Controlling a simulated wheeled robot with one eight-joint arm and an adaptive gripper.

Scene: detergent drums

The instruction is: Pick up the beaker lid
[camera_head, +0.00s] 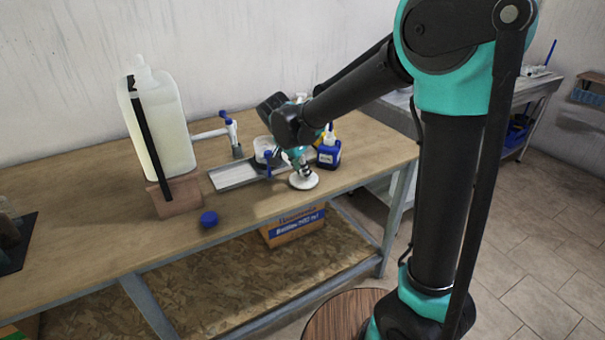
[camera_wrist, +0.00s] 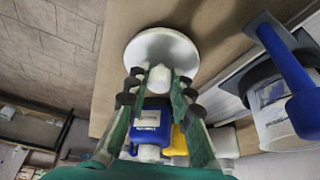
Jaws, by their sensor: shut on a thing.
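The beaker lid (camera_head: 303,181) is a white round disc near the front edge of the wooden table, toward its right end. In the wrist view, the lid (camera_wrist: 150,42) shows as a wide disc with a short white knob. My gripper (camera_head: 301,168) points down over the lid. In the wrist view, the fingers of my gripper (camera_wrist: 158,82) close on the knob from both sides. I cannot tell whether the disc touches the table or hangs just above it.
A blue bottle (camera_head: 329,154) stands close right of my gripper. A white container (camera_head: 264,150) and a metal tray (camera_head: 225,178) lie to the left. A large jug (camera_head: 172,130) stands on a block farther left. A blue cap (camera_head: 209,219) sits at the front edge, with bare table around it.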

